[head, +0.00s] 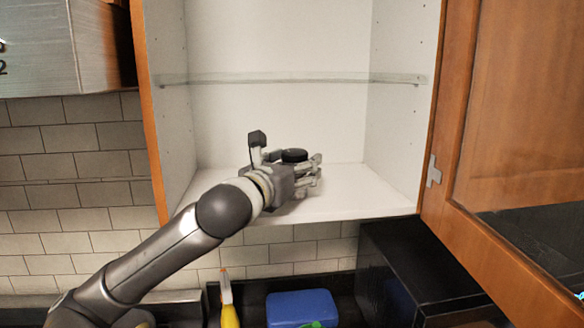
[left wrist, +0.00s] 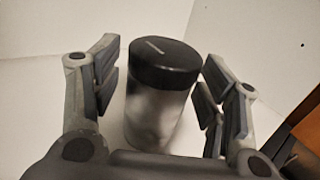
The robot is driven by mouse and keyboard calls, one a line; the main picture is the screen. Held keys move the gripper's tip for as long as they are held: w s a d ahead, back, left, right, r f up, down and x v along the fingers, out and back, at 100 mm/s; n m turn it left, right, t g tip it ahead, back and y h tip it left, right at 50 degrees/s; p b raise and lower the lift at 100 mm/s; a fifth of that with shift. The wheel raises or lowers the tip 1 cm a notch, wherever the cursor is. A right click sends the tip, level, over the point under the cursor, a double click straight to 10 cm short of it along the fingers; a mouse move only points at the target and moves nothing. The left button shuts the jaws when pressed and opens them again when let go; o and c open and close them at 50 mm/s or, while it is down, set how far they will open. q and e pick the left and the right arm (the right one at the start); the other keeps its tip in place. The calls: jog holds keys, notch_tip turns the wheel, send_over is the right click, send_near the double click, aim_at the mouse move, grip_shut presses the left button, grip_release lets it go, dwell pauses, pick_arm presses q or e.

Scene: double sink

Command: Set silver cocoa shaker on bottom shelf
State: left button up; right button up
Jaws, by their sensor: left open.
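The silver cocoa shaker (left wrist: 158,112) stands upright on the white bottom shelf (head: 345,205) of the open cabinet. Its black lid (left wrist: 165,62) shows whole in the left wrist view, and the lid also shows in the head view behind my gripper, which hides the body there. My left gripper (head: 305,170) reaches into the cabinet just above the bottom shelf. In the left wrist view its open fingers (left wrist: 158,85) stand on either side of the shaker, with visible gaps between fingers and shaker. My right gripper is not in view.
A glass shelf (head: 290,78) crosses the cabinet above my gripper. The wooden door (head: 465,120) stands open on the right. A yellow bottle (head: 229,310), a blue item (head: 300,308) and a black box (head: 400,265) sit below. The bottom shelf looks otherwise empty.

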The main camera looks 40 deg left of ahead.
pick_arm(q)
jog(key=b+v, duration=0.3)
jog(key=v, duration=0.3)
jog(key=shift+f, duration=0.1)
jog(key=b+v, duration=0.6)
jog(key=b, duration=0.1)
dwell(0.6)
